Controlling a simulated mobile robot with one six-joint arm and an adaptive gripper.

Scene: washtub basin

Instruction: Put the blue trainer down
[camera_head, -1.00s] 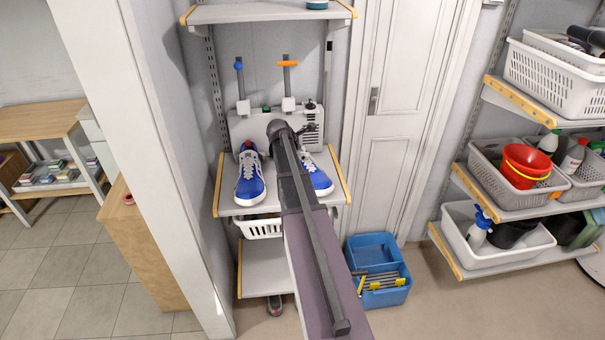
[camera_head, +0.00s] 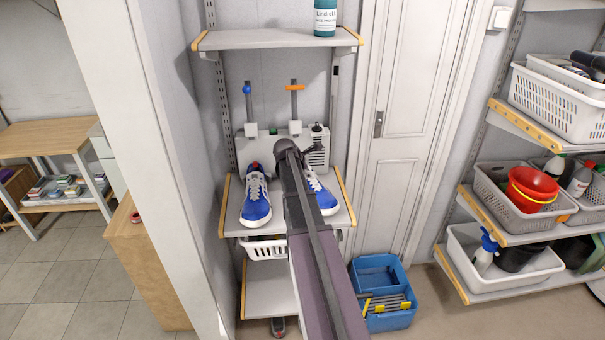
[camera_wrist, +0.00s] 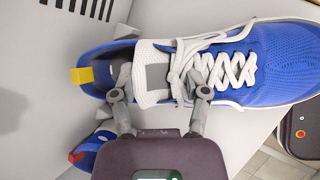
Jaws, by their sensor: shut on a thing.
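A blue trainer (camera_head: 325,198) with white laces and white sole is on the right of the middle shelf (camera_head: 285,223), partly hidden by my arm in the head view. In the wrist view this blue trainer (camera_wrist: 272,68) fills the top, its yellow heel tab at the left. My gripper (camera_wrist: 158,82) is shut on it at the tongue and collar. The head view hides my fingers behind the arm. I cannot tell if the sole touches the shelf. A second blue trainer (camera_head: 256,203) with a red heel tab stands to the left; its heel shows in the wrist view (camera_wrist: 88,152).
A grey machine (camera_head: 318,148) with levers stands behind the trainers. A bottle (camera_head: 325,18) is on the shelf above. A white basket (camera_head: 264,249) sits below. A blue caddy (camera_head: 385,312) is on the floor at the right. A white wall edge is close on the left.

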